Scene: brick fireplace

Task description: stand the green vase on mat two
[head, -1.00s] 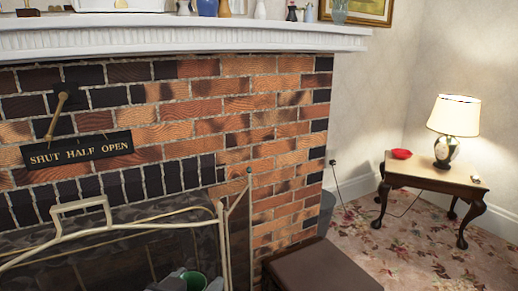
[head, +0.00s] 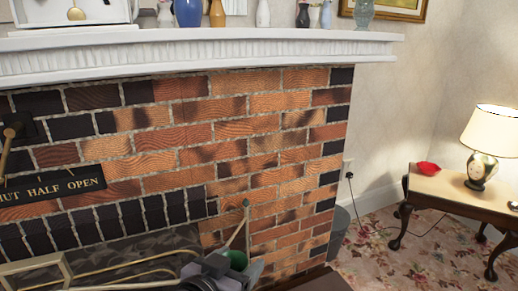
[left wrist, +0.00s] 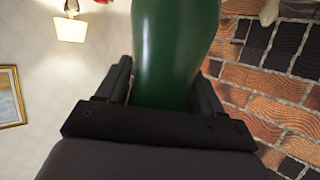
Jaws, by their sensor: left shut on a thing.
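The green vase (head: 237,260) shows low in the head view, in front of the fireplace, with only a small part visible. My left gripper (head: 233,271) is shut on it. In the left wrist view the glossy dark green vase (left wrist: 175,45) fills the space between the two black fingers of my left gripper (left wrist: 163,85); its far end runs out of the picture. Mat two is not seen in these views. My right gripper is not in view.
A white mantel shelf (head: 290,48) crosses the top, bearing several vases, among them a blue one (head: 188,12) and an orange one (head: 217,14). A brass-framed fire screen (head: 130,270) stands low left. A side table (head: 445,190) with a lamp (head: 490,140) and red object (head: 428,168) stands right.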

